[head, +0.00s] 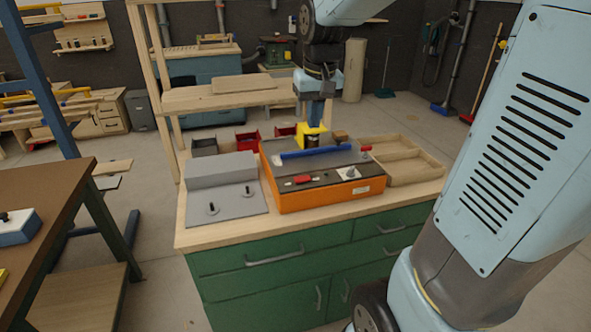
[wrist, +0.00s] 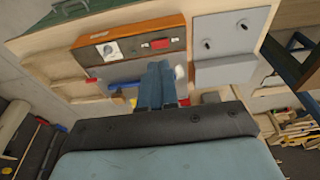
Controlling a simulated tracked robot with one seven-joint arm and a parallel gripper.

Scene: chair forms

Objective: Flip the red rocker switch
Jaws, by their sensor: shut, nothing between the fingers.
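The red rocker switch (head: 302,180) sits on the dark top panel of an orange box (head: 330,198) on the workbench. In the wrist view the same red switch (wrist: 158,43) shows beyond my fingertips, on the dark strip of the panel. My gripper (head: 315,122) is above the back part of the box, behind the switch and apart from it. In the wrist view its blue fingers (wrist: 159,68) are together and empty, pointing at the panel. The exact height of the fingertips above the box cannot be told. Which way the switch is tilted is too small to tell.
A blue bar (head: 318,153) lies across the box behind the switch. A yellow part (head: 313,138) stands behind it. A white dial (head: 350,173) is right of the switch. A grey plate with two black pegs (head: 230,205) lies left; a wooden tray (head: 415,170) is right.

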